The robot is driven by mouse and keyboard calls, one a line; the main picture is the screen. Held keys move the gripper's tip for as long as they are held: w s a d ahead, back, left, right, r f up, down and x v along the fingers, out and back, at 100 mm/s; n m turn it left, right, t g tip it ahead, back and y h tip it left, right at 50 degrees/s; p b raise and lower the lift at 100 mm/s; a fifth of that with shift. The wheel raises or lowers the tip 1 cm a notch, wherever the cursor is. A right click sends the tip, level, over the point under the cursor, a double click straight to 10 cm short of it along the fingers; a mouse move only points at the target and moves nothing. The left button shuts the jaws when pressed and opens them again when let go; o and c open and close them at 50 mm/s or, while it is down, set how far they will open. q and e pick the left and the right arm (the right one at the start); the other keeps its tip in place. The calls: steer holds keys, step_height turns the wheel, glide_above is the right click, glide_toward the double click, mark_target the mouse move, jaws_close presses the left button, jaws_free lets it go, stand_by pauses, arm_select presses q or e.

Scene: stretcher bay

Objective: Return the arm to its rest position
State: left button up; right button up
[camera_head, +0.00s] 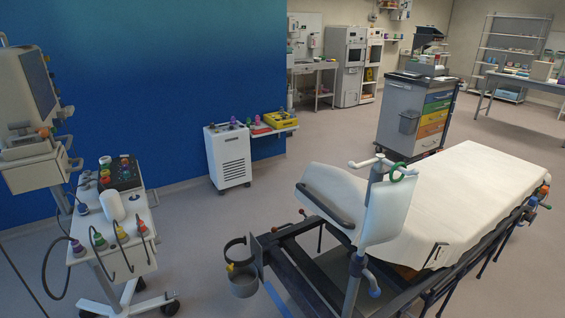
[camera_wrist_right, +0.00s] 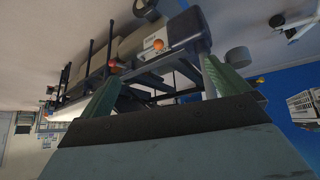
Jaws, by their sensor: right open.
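My right gripper (camera_wrist_right: 160,70) shows in the right wrist view, which is upside down. Its two green fingers are spread wide apart with nothing held between them. Beyond the fingers is the dark frame of the stretcher (camera_wrist_right: 185,65), apart from them as far as I can tell. Neither of my arms shows in the head view. My left gripper is in no view.
The stretcher (camera_head: 465,190) with its white mattress fills the right front in the head view. A wheeled monitor cart (camera_head: 125,235) stands at left. A white cabinet unit (camera_head: 228,158) is by the blue wall, and a drawer trolley (camera_head: 415,115) stands behind. Floor between cart and stretcher is open.

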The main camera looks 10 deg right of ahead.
steer(key=s+a+f+n+g+b, duration=0.1)
steer(key=s+a+f+g+b, duration=0.2)
steer(key=s+f, duration=1)
steer(key=s+a+f+n+g+y+b, duration=0.1)
steer(key=s+a+f+n+g+b, duration=0.1)
steer(key=s+a+f, duration=0.6)
steer(key=s+f+g+b, duration=0.1)
steer(key=s+f, duration=0.4)
steer(key=s, duration=0.2)
steer(key=shift+a+f+b, duration=0.15)
steer(key=shift+b, duration=0.2)
stand_by(0.9)
